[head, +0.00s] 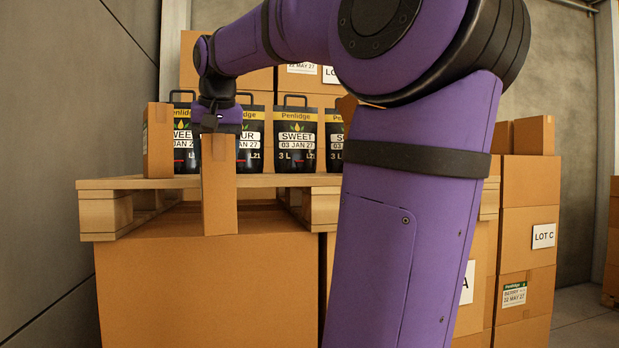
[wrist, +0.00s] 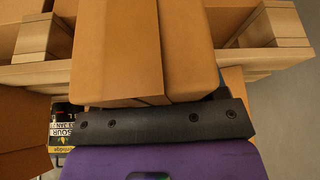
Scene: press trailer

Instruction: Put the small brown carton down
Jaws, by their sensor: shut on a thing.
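The small brown carton (head: 219,190) is tall and narrow and hangs upright from my gripper (head: 214,125). In the head view it is in front of the pallet's (head: 100,205) near edge, its lower end overlapping the large carton below. My gripper is shut on its top end. In the wrist view the carton (wrist: 117,50) fills the middle, just beyond the dark gripper bar (wrist: 165,123). The fingertips are hidden there. I cannot tell whether the carton's lower end touches anything.
Several black Penlidge pouches (head: 296,140) stand in a row on the pallet. Another narrow brown carton (head: 158,140) stands at its left. Large cartons (head: 205,285) support the pallet. Stacked cartons labelled LOT C (head: 527,215) stand at the right. A grey wall is close on the left.

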